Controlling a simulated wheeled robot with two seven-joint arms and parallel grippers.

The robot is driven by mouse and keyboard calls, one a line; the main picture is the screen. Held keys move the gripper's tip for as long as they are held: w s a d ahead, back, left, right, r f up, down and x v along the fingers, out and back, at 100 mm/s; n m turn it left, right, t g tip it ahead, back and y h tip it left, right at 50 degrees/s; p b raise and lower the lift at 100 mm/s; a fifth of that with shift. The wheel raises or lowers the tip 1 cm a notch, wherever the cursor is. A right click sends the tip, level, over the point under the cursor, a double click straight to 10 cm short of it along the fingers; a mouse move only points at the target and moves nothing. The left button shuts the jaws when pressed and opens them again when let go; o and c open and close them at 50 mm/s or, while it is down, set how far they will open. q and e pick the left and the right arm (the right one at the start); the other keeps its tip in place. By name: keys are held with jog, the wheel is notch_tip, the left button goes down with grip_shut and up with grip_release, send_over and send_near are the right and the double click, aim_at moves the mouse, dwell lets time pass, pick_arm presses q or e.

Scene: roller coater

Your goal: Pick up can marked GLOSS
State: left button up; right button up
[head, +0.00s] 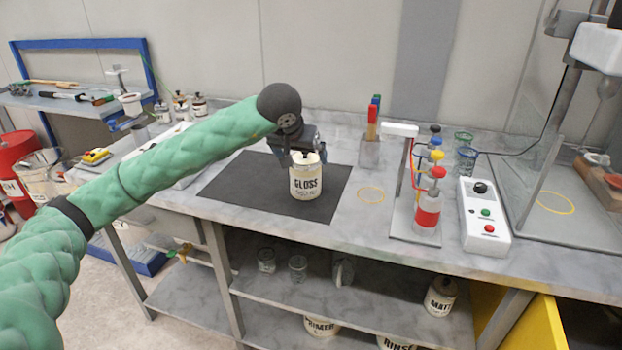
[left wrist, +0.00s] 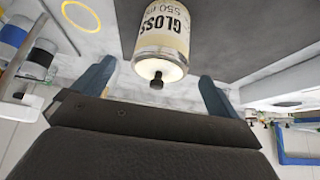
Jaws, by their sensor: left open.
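The can marked GLOSS (head: 306,178) is a cream can with black lettering. It stands upright on a dark mat (head: 232,180) on the grey bench. My left gripper (head: 295,150) is just behind the top of the can in the head view. In the left wrist view the GLOSS can (left wrist: 162,38) shows upside down, with its dark lid knob towards the gripper. The two blue fingers of my left gripper (left wrist: 155,85) are spread apart, one to each side of the can's lid end. I cannot tell whether they touch the can. My right gripper is not in view.
A stand with coloured knobs (head: 425,200) and a white control box (head: 482,215) are right of the mat. A holder with coloured sticks (head: 370,150) is behind. A glass-walled enclosure (head: 545,190) is far right. A MATT can (head: 440,297) stands on the lower shelf.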

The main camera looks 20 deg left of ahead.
aim_at(303, 161)
pick_arm(q)
jog(key=shift+w+a+f, duration=0.1)
jog(key=shift+w+f, duration=0.35)
jog(key=shift+w, duration=0.15)
jog(key=shift+w+f, duration=0.25)
jog(key=shift+f, duration=0.05)
jog(key=shift+f+p, duration=0.15)
jog(key=shift+p, duration=0.15)
jog(key=shift+s+f, duration=0.1)
jog(key=shift+w+f, duration=0.2)
jog(key=shift+f, duration=0.05)
jog(key=p+x, duration=0.2)
jog(key=x, duration=0.2)
jog(key=shift+f, duration=0.25)
jog(key=shift+w+f, duration=0.3)
jog(key=shift+s+r, duration=0.1)
jog(key=shift+c, duration=0.5)
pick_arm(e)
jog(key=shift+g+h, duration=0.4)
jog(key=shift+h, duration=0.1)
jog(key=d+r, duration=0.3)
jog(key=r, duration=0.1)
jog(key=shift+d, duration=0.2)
